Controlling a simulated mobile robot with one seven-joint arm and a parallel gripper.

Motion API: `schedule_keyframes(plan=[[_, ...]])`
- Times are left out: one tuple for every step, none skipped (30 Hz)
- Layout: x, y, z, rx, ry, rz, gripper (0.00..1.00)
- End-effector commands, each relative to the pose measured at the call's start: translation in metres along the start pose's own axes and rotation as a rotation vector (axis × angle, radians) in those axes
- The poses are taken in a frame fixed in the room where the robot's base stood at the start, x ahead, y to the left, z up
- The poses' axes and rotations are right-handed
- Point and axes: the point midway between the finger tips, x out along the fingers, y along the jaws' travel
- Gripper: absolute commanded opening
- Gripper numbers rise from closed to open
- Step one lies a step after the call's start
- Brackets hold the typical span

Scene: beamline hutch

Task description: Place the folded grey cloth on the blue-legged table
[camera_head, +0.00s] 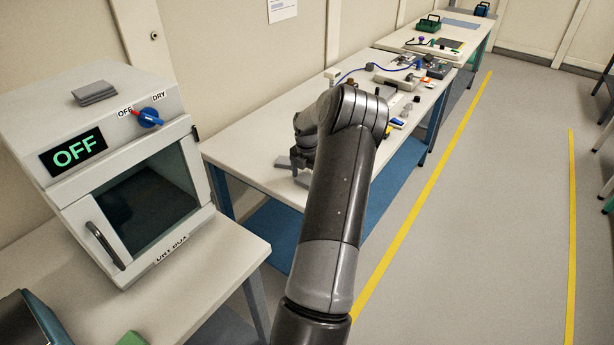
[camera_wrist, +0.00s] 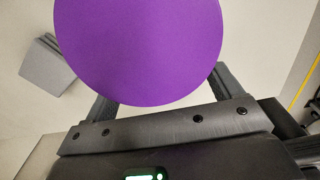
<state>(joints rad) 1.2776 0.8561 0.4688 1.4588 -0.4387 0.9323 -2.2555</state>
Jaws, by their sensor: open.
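A folded grey cloth (camera_head: 94,92) lies on top of the white dry box. The blue-legged table (camera_head: 245,135) is the long pale bench in the middle of the head view. My gripper (camera_head: 298,160) is low over its near part, partly hidden by my arm. Small grey shapes show beside it, too hidden to name. In the wrist view my gripper (camera_wrist: 160,85) is open, and a large purple disc (camera_wrist: 140,45) covers the fingertips; I cannot tell whether they touch it. A grey stacked, folded-looking thing (camera_wrist: 47,65) lies left of the disc on a pale surface.
The dry box (camera_head: 150,195) has a closed door and an OFF display, and stands on a near table (camera_head: 200,285). Several small tools and a blue cable (camera_head: 365,70) lie farther along the bench. The floor aisle (camera_head: 480,220) at right is clear.

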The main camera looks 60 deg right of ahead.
Motion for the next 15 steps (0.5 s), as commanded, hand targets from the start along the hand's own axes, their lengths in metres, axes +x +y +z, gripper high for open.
schedule_keyframes(plan=[[-0.003, 0.000, 0.000, 0.000, -0.001, 0.001, 0.84], [-0.005, 0.000, 0.001, 0.000, -0.002, 0.001, 0.84], [-0.009, 0.000, 0.001, 0.001, -0.002, 0.001, 0.84], [-0.013, 0.000, 0.001, 0.001, -0.002, 0.001, 0.84], [-0.018, 0.000, 0.001, 0.001, -0.003, 0.001, 0.84], [-0.026, 0.000, 0.001, 0.001, -0.004, 0.002, 0.84], [-0.032, 0.000, 0.001, 0.001, -0.004, 0.002, 0.84], [-0.038, 0.000, 0.001, 0.001, -0.004, 0.001, 0.84], [-0.048, 0.000, 0.001, 0.001, -0.005, 0.002, 0.84], [-0.054, 0.000, 0.001, 0.001, -0.005, 0.002, 0.84], [-0.061, 0.000, 0.001, 0.002, -0.003, 0.001, 0.84], [-0.070, 0.000, 0.001, 0.002, -0.004, 0.002, 0.84], [-0.076, 0.000, 0.001, 0.002, -0.004, 0.002, 0.84], [-0.082, 0.000, 0.001, 0.001, -0.004, 0.002, 0.84], [-0.090, 0.000, 0.001, 0.000, -0.004, 0.002, 0.84]])
